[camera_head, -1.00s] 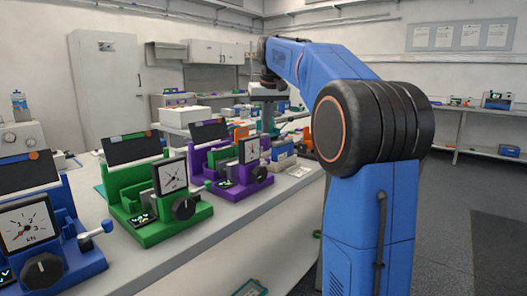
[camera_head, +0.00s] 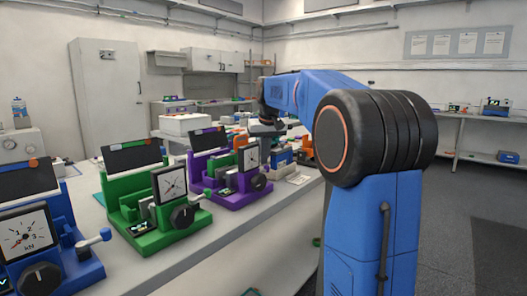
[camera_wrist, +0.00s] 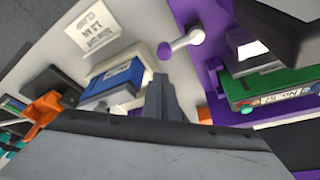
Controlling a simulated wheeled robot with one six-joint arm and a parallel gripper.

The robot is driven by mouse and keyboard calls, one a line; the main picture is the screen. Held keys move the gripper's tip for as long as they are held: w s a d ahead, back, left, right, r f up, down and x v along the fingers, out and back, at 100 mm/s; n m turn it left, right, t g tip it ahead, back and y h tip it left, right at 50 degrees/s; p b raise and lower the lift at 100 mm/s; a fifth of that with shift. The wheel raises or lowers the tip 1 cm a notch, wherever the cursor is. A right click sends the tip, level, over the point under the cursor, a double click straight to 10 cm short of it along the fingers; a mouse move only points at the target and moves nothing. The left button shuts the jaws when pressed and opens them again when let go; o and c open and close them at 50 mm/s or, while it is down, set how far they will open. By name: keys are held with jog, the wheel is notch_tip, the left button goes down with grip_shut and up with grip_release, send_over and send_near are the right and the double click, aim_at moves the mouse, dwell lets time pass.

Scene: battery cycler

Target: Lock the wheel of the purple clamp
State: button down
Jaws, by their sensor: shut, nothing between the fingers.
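The purple clamp (camera_head: 232,199) stands on the bench, with a dial gauge (camera_head: 249,157) and a black wheel (camera_head: 259,182) at its front right. In the wrist view the clamp's purple frame (camera_wrist: 213,58) fills the upper right, with a white lever ending in a purple knob (camera_wrist: 165,50). A green block with a label (camera_wrist: 275,87) sits in the clamp. My gripper (camera_wrist: 161,80) is shut and empty, beside the clamp with its tip just below the lever's knob in the picture. In the head view it is small and mostly hidden behind my arm, near the purple clamp.
A green clamp (camera_head: 145,241) and a blue clamp (camera_head: 78,262) stand nearer on the same bench. An orange part (camera_wrist: 42,110) and a blue block in a pale holder (camera_wrist: 118,80) lie left of my gripper in the wrist view. A printed paper (camera_wrist: 93,28) lies on the bench.

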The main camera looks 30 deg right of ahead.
aim_at(263, 170)
jog(key=shift+s+a+f, duration=0.1)
jog(key=shift+s+a, duration=0.05)
jog(key=shift+s, duration=0.35)
jog(key=shift+s+a+f, duration=0.1)
jog(key=shift+s, duration=0.35)
